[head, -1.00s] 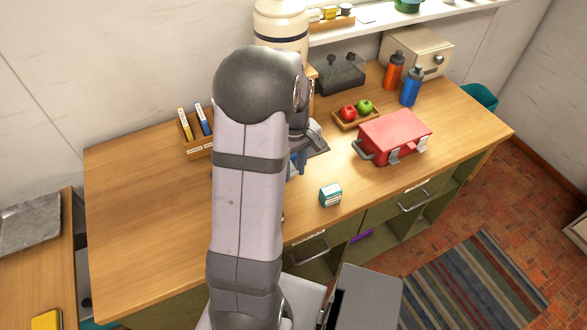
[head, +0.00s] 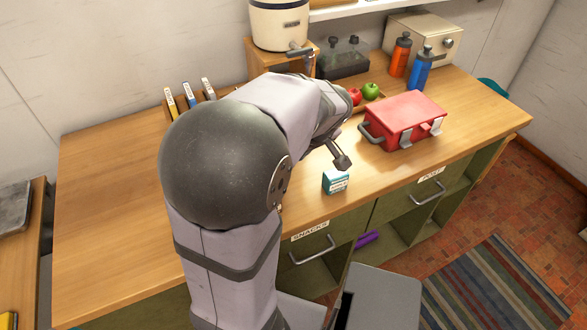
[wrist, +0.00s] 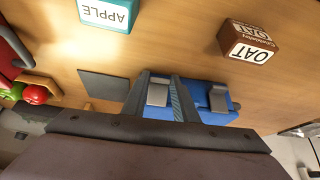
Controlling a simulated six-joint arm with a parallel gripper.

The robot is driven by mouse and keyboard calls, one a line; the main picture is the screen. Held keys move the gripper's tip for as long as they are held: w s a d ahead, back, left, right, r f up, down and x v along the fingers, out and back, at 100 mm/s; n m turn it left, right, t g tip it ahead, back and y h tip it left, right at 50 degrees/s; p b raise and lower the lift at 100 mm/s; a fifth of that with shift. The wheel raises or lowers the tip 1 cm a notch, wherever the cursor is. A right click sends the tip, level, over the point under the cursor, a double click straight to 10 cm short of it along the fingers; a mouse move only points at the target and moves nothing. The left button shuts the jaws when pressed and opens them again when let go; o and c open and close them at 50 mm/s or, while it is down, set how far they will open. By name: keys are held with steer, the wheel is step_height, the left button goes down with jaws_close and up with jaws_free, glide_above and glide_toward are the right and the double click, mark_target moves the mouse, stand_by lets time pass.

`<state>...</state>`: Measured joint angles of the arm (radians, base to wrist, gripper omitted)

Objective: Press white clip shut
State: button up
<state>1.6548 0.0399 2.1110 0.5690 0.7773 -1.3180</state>
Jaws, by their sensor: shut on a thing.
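In the wrist view a blue box (wrist: 208,116) lies on the wooden counter, partly hidden by my gripper. How far either clip is closed I cannot tell. In the head view my arm hides the blue box and the fingertips.
A teal APPLE carton (wrist: 108,14) and a brown OAT carton (wrist: 248,42) stand near the box. A red box (head: 402,118) with a handle and pale clips stands to the right on the counter (head: 100,190). Fruit (head: 371,90) and bottles (head: 420,70) are behind it.

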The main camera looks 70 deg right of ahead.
steer(key=shift+w+d+f+t+h+b, duration=0.15)
steer(key=shift+f+t+h+b, duration=1.55)
steer(key=shift+b, duration=7.35)
steer(key=t+b, duration=0.1)
steer(key=b, duration=0.4)
steer(key=shift+w+d+r+h, duration=0.1)
steer(key=shift+r+h, duration=0.05)
steer(key=shift+h, duration=0.25)
steer(key=shift+w+r+t+b, duration=0.15)
steer(key=shift+t+b, duration=0.25)
steer(key=shift+b, duration=0.7)
steer(key=shift+r, duration=0.1)
steer(key=o, duration=1.1)
steer(key=shift+c, duration=0.2)
step_height(320, 180, up, 10)
steer(key=shift+f+p, duration=0.1)
steer(key=shift+p, duration=1)
